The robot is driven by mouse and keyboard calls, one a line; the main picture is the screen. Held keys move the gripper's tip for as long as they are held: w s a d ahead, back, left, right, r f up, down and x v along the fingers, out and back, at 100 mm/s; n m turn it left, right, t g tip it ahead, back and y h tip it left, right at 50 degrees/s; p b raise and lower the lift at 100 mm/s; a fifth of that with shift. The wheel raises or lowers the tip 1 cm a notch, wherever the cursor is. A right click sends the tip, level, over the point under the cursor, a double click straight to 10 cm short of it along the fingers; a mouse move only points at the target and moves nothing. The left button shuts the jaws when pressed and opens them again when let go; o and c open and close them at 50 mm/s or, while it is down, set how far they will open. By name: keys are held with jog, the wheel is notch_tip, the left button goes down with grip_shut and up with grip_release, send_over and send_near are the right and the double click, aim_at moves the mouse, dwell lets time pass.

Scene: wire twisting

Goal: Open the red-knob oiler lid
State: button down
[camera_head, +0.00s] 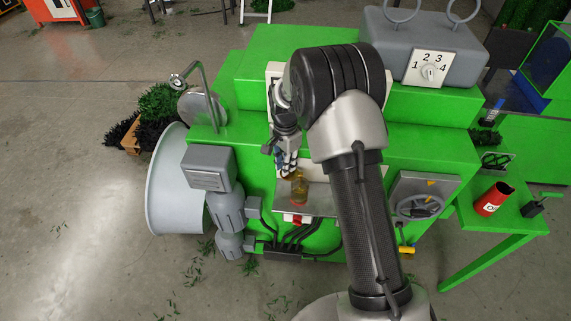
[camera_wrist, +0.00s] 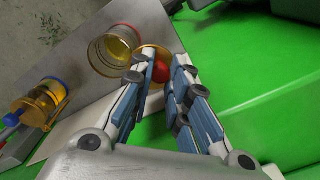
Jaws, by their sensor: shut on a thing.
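The red-knob oiler is a clear glass cup (camera_wrist: 113,50) with a gold rim and yellow liquid; it also shows in the head view (camera_head: 300,188) on a grey plate. Its gold lid (camera_wrist: 152,51) is at the right of the cup, and the cup's mouth looks uncovered. The red knob (camera_wrist: 160,73) is between the fingers of my gripper (camera_wrist: 162,66), which is shut on it. The fingers partly hide the lid and knob. In the head view my gripper (camera_head: 286,168) is just above the oiler.
A second oiler with a blue knob (camera_wrist: 46,94) stands on the grey plate (camera_wrist: 88,92), left in the wrist view. The green machine body (camera_wrist: 250,75) is close on the right. Grey motors (camera_head: 225,205) and a handwheel (camera_head: 420,207) flank the plate.

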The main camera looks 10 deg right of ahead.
jog(key=shift+w, duration=0.1)
dwell(0.4)
jog(key=c, duration=1.5)
grip_release()
